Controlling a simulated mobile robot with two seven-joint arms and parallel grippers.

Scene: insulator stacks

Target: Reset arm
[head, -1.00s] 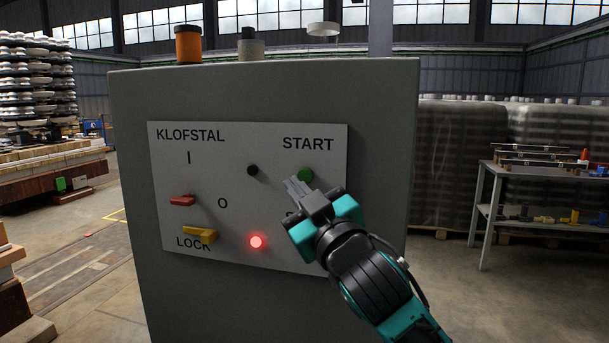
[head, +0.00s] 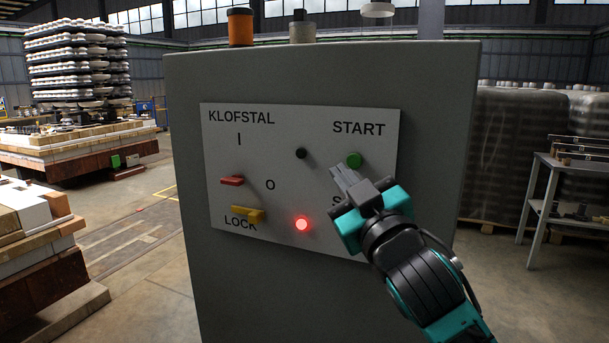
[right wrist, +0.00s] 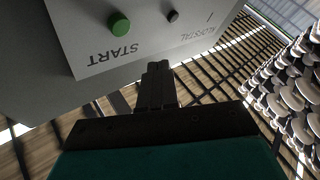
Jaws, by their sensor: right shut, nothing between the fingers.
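My right gripper (head: 345,177) is shut and empty in front of the control panel (head: 285,215), just below and left of the green START button (head: 354,160). In the right wrist view its shut fingers (right wrist: 157,85) point toward the panel, and the green button (right wrist: 119,23) lies beyond them to the upper left. Whether the fingertips touch the panel cannot be told. My left gripper is not in view. The panel also carries a black knob (head: 301,153), a red lever (head: 232,181), a yellow LOCK lever (head: 248,213) and a glowing red light (head: 302,224). My right gripper hides part of the lower right lettering.
The grey cabinet (head: 440,110) bears the panel, with an orange lamp (head: 241,27) on top. Insulator stacks (head: 75,62) stand at the back left, and a grey shelf table (head: 555,165) stands at the right. Floor is open between cabinet and shelf table.

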